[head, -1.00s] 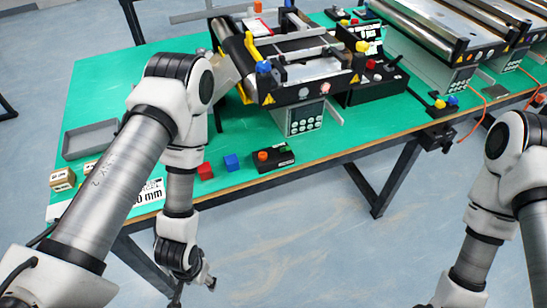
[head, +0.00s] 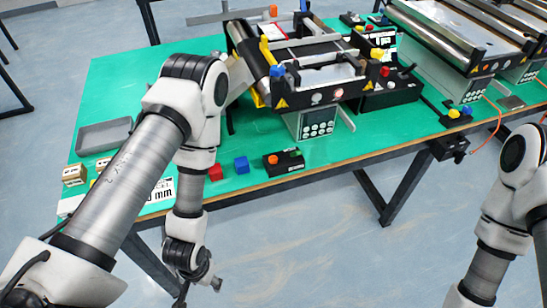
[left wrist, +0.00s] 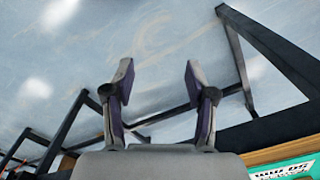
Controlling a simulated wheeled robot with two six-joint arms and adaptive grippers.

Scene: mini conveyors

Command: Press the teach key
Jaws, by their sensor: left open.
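A small conveyor unit (head: 310,75) stands on the green table. On its front is a grey control panel (head: 317,122) with several small keys; I cannot read which one is the teach key. My left gripper shows low in the head view (head: 200,289), below and in front of the table edge, away from the panel. My right gripper is out of view.
A grey tray (head: 104,135) and small wooden blocks (head: 74,175) are at the left. Larger conveyors (head: 445,45) stand at the right. An orange cable hangs there.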

